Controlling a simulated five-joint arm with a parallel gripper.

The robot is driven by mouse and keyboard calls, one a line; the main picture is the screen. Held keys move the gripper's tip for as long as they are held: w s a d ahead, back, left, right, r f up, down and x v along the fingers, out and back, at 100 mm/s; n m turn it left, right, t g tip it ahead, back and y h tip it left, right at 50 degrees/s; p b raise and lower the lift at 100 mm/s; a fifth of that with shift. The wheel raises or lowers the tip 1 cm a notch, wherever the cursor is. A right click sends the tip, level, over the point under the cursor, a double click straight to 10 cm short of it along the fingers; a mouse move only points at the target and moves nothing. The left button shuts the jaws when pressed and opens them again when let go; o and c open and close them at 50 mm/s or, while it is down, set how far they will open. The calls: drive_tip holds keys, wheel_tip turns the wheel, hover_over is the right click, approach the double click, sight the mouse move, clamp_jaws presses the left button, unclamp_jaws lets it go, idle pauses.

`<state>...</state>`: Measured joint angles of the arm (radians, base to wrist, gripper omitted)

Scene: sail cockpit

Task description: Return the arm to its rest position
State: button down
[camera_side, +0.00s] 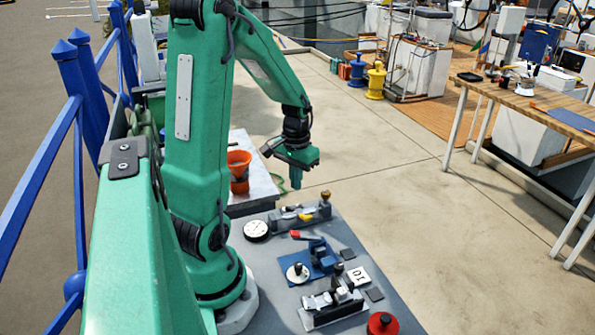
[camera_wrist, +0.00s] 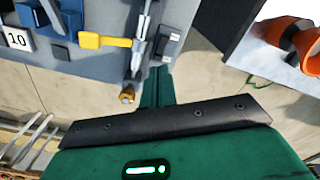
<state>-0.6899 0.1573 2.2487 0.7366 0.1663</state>
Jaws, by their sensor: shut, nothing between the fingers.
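My green arm rises from its white base and bends over at the top. My gripper (camera_side: 296,182) hangs from it, pointing down, above and beyond the far end of the grey bench top (camera_side: 395,318). It is shut and empty, with clear air around it. In the wrist view the closed green fingers (camera_wrist: 157,90) point toward the bench edge, close in the picture to a small brass knob (camera_wrist: 127,95). The picture does not show how far above the bench they are.
Blue railing (camera_side: 75,110) runs left; a wooden table (camera_side: 530,105) stands right.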

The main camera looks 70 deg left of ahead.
drive_tip(key=shift+r, duration=0.45)
drive_tip(key=s+d+r+m+t, duration=0.1)
drive_tip(key=d+r+m+t, duration=0.1)
drive_tip(key=d+r, duration=0.5)
drive_tip(key=s+d+r+m+t, duration=0.2)
drive_tip(key=d+r, duration=0.6)
drive_tip(key=d, duration=0.6)
drive_tip(key=shift+m+t, duration=0.8)
drive_tip(key=shift+m, duration=0.2)
